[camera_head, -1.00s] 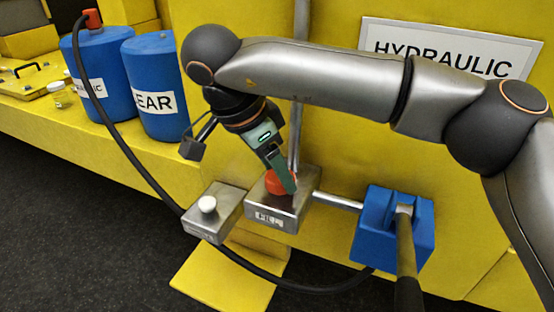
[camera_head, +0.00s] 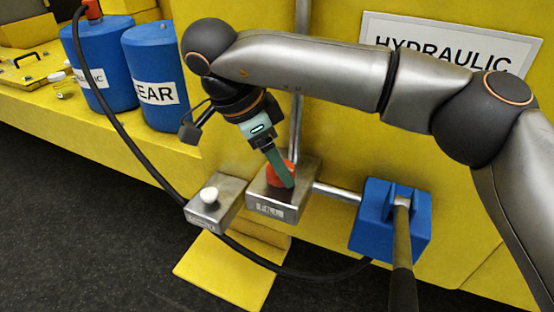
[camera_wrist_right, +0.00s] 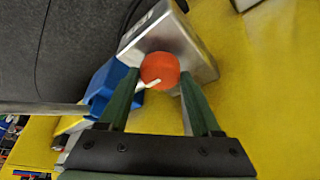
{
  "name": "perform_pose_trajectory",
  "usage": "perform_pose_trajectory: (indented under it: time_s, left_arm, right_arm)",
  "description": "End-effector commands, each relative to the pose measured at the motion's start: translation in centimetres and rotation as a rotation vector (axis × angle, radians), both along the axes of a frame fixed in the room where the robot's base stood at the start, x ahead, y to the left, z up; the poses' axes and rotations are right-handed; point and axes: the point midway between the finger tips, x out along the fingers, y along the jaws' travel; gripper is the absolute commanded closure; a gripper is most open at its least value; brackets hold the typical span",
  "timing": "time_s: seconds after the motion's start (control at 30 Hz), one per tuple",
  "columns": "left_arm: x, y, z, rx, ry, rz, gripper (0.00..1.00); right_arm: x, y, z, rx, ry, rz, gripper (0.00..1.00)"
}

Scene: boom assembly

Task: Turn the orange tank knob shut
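The orange tank knob (camera_head: 276,173) sits on top of a metal block (camera_head: 272,205) with a label on its front. My right gripper (camera_head: 284,178) reaches down to it from above, one green finger in front of the knob. In the right wrist view the round knob (camera_wrist_right: 160,69), with a small white pointer, lies between the two finger tips of my right gripper (camera_wrist_right: 159,76). The fingers stand apart, one on each side, very close to the knob. I cannot tell whether both touch it. My left gripper is not in view.
A smaller metal block (camera_head: 216,205) with a white knob (camera_head: 209,195) stands just left. A blue pump block (camera_head: 372,225) with a long lever (camera_head: 403,260) stands right. A black hose (camera_head: 128,137) runs below the blocks. Blue drums (camera_head: 153,75) stand at left on the yellow ledge.

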Motion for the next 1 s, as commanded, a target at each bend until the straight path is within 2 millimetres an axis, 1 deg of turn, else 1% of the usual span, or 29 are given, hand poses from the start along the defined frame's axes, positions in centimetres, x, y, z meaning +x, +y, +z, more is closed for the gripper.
perform_pose_trajectory:
  time_s: [0.03, 0.2, 0.43, 0.57, 0.67, 0.8, 0.9, 1.0]
  left_arm:
    - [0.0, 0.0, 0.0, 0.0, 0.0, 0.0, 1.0]
    - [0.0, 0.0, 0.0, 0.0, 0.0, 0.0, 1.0]
    - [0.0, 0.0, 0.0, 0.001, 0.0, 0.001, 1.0]
    - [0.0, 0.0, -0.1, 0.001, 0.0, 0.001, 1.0]
    - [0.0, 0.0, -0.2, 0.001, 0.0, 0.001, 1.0]
    - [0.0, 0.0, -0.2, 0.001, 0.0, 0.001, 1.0]
    - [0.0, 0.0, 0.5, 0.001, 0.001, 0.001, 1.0]
    - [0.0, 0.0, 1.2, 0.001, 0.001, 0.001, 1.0]
  right_arm:
    - [0.0, 0.0, 0.0, 0.0, 0.001, 0.0, 0.28]
    - [0.0, 0.0, 0.0, 0.0, 0.001, 0.002, 0.09]
    - [0.0, 0.0, 0.0, 0.0, 0.001, 0.003, 0.09]
    - [-0.1, 0.3, 0.7, 0.0, -0.001, 0.003, 0.09]
    - [-0.3, 0.9, 2.1, 0.001, -0.003, 0.003, 0.09]
    - [-0.8, 2.0, 5.0, 0.001, -0.003, 0.002, 0.09]
    - [-1.1, 2.8, 7.3, 0.0, -0.005, 0.002, 0.09]
    - [-1.3, 3.5, 9.2, -0.002, -0.004, 0.001, 0.09]
